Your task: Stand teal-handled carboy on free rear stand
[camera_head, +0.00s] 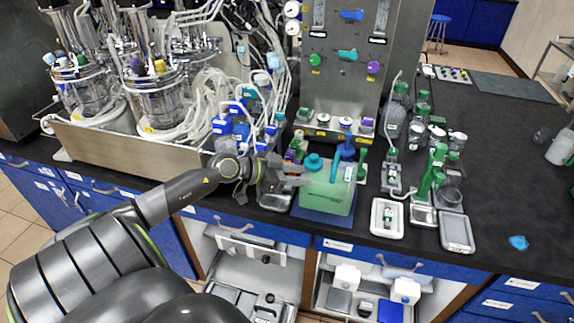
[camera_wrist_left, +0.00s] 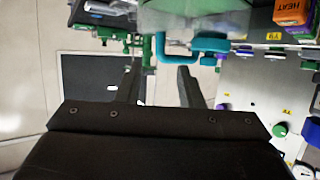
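The carboy (camera_head: 325,197) is a translucent green-tinted vessel with a teal cap and a teal handle (camera_head: 337,162). It stands upright on a dark blue base near the front edge of the black bench. My left gripper (camera_head: 292,174) is just left of the carboy's top. In the left wrist view, the two fingers (camera_wrist_left: 160,82) are apart with nothing between them. The teal handle (camera_wrist_left: 205,45) shows beyond their tips, and any contact is unclear. I cannot clearly make out a free rear stand. My right gripper is not in view.
A steel control panel (camera_head: 347,92) rises behind the carboy. Bioreactor vessels (camera_head: 155,92) with many tubes stand at the left. Green-capped bottles (camera_head: 438,170), a white tray (camera_head: 387,217) and a grey tray (camera_head: 456,231) are on the right. Bench farther right is mostly clear.

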